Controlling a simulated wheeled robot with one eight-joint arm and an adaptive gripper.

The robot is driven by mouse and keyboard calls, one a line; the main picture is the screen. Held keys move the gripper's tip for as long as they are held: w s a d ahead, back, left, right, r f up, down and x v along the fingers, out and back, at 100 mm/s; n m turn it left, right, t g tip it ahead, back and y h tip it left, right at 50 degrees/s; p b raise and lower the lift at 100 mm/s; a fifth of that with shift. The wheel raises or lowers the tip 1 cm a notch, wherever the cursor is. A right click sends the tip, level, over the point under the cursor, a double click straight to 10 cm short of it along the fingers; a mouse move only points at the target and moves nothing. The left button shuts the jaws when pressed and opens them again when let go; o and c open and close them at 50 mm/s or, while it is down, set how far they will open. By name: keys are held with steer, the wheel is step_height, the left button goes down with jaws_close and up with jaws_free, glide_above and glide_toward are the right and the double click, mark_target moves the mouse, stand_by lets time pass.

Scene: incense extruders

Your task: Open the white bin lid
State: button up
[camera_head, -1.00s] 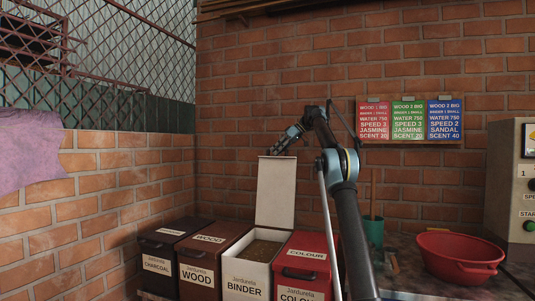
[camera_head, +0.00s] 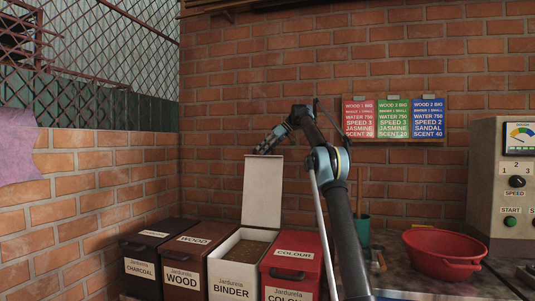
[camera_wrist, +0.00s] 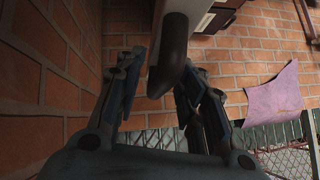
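The white bin (camera_head: 227,278), labelled BINDER, stands between the brown WOOD bin and the red COLOUR bin. Its white lid (camera_head: 262,195) stands raised, nearly upright, at the back of the bin, and brown powder shows inside. My gripper (camera_head: 265,149) is at the top edge of the lid. In the wrist view my gripper (camera_wrist: 165,105) has its two fingers spread apart, with a dark curved handle (camera_wrist: 172,60) reaching between them beside a white strip of the lid (camera_wrist: 155,70). I see no clear finger contact on the handle.
The charcoal bin (camera_head: 142,270), the brown WOOD bin (camera_head: 185,272) and the red COLOUR bin (camera_head: 291,272) flank the white bin, lids shut. A red basin (camera_head: 445,255), a green pot (camera_head: 361,231) and a control machine (camera_head: 512,190) stand right. A brick wall rises close behind.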

steer(key=shift+r, duration=0.1)
steer(key=shift+v, duration=1.55)
steer(key=d, duration=1.2)
steer(key=shift+w, duration=0.2)
